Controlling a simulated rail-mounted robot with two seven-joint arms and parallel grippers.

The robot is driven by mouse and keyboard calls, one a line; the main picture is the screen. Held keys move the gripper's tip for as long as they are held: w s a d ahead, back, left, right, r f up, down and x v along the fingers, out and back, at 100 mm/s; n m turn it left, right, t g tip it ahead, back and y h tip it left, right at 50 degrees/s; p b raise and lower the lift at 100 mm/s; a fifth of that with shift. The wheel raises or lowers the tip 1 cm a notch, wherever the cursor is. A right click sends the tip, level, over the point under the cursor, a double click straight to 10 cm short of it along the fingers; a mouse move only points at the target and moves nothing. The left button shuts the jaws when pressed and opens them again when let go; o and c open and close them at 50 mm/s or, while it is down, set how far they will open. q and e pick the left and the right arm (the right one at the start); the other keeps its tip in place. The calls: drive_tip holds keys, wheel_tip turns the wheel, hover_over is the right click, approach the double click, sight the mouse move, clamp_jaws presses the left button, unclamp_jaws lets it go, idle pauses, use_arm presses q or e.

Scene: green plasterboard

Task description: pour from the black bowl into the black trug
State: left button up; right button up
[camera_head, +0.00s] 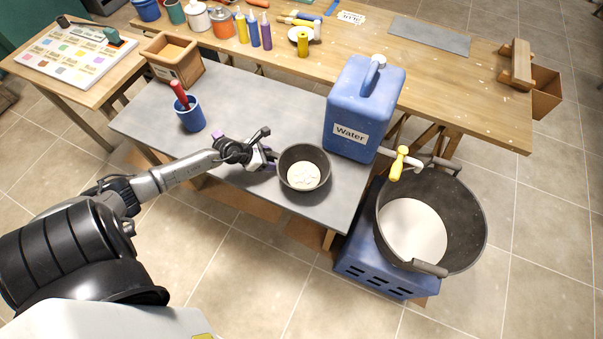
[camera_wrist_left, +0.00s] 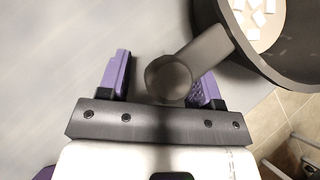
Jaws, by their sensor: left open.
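The black bowl (camera_head: 304,153) stands upright on the grey-topped table, near its front edge, with white pieces inside. Its side handle (camera_wrist_left: 205,55) shows in the wrist view, with the bowl (camera_wrist_left: 285,55) at the upper right. My left gripper (camera_head: 266,155) is at the bowl's left side, open. In the wrist view its purple fingers (camera_wrist_left: 160,75) stand on either side of the handle, with the round handle end between them; I cannot tell whether they touch it. The black trug (camera_head: 462,225) stands on a blue base right of the table, with white material inside. My right gripper is out of view.
A blue water container (camera_head: 365,105) with a yellow-handled tap (camera_head: 402,163) stands between bowl and trug, behind. A blue cup (camera_head: 189,116) with a red-handled tool and a wooden box (camera_head: 172,59) stand at the left. A wooden bench (camera_head: 470,95) runs behind.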

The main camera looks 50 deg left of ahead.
sight(267, 151)
use_arm(q)
clamp_jaws()
idle(0.4)
drive_tip(key=shift+r, duration=0.15)
wheel_tip(267, 151, up, 4)
drive_tip(key=shift+p, duration=0.65)
drive_tip(key=w+d+r+p, duration=0.1)
drive_tip(key=w+d+r, duration=0.1)
drive_tip(key=d, duration=0.3)
drive_tip(key=w+d+r, duration=0.1)
drive_tip(key=d+r, duration=0.3)
drive_tip(key=d, duration=0.2)
drive_tip(key=shift+w+r+p, duration=0.35)
drive_tip(key=shift+r, duration=0.05)
